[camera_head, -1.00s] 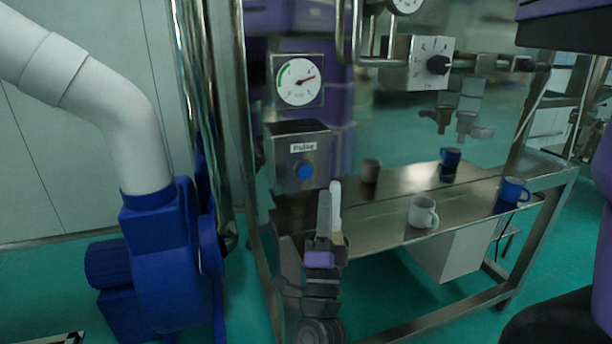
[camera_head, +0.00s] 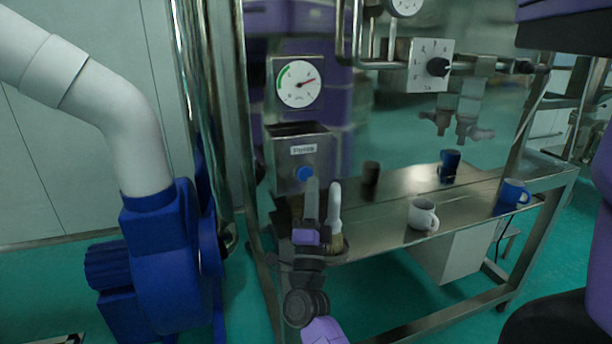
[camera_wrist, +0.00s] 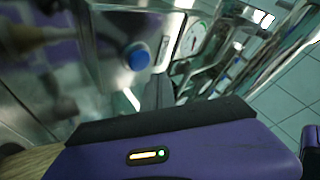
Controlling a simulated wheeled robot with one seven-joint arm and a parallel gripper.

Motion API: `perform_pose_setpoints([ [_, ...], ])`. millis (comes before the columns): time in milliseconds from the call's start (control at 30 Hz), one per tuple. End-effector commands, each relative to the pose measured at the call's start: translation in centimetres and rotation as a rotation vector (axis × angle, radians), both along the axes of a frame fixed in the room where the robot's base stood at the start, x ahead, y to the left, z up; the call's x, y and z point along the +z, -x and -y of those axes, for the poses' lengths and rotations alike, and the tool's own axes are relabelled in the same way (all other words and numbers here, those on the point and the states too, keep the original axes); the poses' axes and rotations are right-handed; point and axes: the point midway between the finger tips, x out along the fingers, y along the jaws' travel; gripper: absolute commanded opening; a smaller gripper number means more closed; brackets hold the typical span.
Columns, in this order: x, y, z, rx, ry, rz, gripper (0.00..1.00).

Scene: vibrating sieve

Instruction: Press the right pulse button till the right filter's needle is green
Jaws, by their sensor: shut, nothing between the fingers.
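The blue pulse button (camera_head: 305,173) is on the front of a steel box (camera_head: 318,166) labelled "Pulse". It also shows in the wrist view (camera_wrist: 137,57). Above the box is a round white gauge (camera_head: 299,83). My gripper (camera_head: 312,186) is shut and empty, fingers pointing up. Its tip overlaps the button's lower edge in the head view. In the wrist view the finger (camera_wrist: 157,93) appears below and right of the button; I cannot tell whether they touch.
A white-handled brush (camera_head: 335,205) stands just right of my fingers. A white mug (camera_head: 423,214) and blue mugs (camera_head: 514,193) stand on the steel shelf. A dial box (camera_head: 430,66) and another gauge (camera_head: 405,5) are at the upper right. A blue blower (camera_head: 165,265) stands left.

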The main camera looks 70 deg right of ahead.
Motion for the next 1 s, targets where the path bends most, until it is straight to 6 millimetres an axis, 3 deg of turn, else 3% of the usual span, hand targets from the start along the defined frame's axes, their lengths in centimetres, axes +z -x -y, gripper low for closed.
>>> perform_pose_setpoints([
  [233, 0.01, -0.91, 1.06, -0.001, 0.0, 0.001, 0.0],
  [1000, 0.01, -0.95, 1.13, -0.001, 0.0, 0.001, 0.0],
])
